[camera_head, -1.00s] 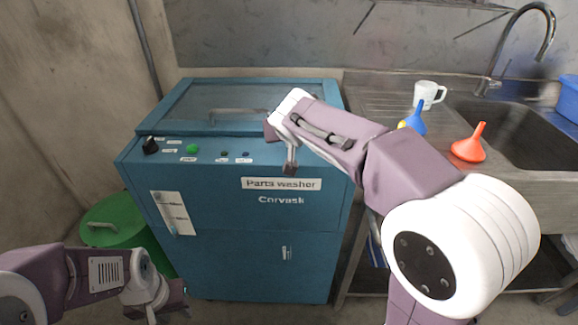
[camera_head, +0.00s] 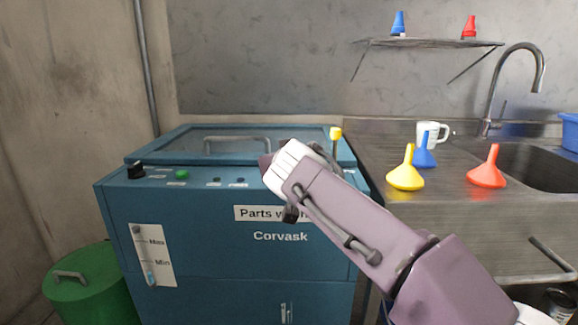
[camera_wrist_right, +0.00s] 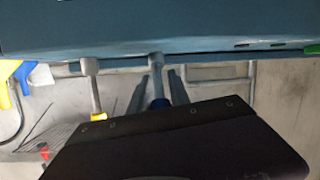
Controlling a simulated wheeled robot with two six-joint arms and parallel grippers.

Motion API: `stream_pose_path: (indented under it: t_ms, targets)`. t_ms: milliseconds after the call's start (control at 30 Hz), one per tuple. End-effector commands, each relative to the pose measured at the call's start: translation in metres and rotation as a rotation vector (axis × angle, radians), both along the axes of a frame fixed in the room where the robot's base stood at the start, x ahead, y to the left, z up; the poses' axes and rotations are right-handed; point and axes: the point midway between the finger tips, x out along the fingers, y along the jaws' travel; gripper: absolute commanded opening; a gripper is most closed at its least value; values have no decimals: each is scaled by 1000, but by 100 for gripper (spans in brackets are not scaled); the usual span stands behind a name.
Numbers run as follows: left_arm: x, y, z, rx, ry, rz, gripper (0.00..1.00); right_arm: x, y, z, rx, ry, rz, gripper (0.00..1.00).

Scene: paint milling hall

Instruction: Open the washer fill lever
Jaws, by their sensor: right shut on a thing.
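The teal parts washer (camera_head: 200,230) stands in front of me in the head view. A lever with a yellow end (camera_head: 336,133) stands upright at its top right; it also shows in the wrist view (camera_wrist_right: 97,113). A second lever with a blue end (camera_wrist_right: 158,103) is beside it in the wrist view. My right gripper (camera_wrist_right: 159,88) is shut around this blue-ended lever. In the head view my right wrist hides the blue-ended lever and the fingertips. No label on either lever can be read. My left gripper is out of view.
The washer's lid handle (camera_head: 237,142) is behind the control knobs. Its level gauge (camera_head: 152,255) is on the front. A sink counter (camera_head: 378,160) to the right holds yellow (camera_head: 405,172), blue and red (camera_head: 487,170) funnels and a white mug (camera_head: 432,132). A green bin (camera_head: 90,295) stands left.

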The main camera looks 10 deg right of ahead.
Motion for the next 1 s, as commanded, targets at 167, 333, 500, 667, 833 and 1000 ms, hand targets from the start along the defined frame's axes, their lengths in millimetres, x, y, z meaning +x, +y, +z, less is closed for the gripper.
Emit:
stream_pose_path:
  t_ms: [167, 333, 500, 667, 833, 1000]
  targets:
    - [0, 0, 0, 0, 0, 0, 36, 0, 0, -1, 0, 3, 1, 0]
    - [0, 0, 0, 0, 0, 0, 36, 0, 0, -1, 0, 3, 1, 44]
    - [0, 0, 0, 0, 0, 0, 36, 0, 0, -1, 1, 2, 1, 44]
    - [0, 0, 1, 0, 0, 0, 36, -5, 2, 2, 1, 0, 2, 44]
    - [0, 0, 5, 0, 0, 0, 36, -38, 9, 14, 2, -1, 6, 44]
    - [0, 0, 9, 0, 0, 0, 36, -70, 16, 23, 2, 0, 6, 44]
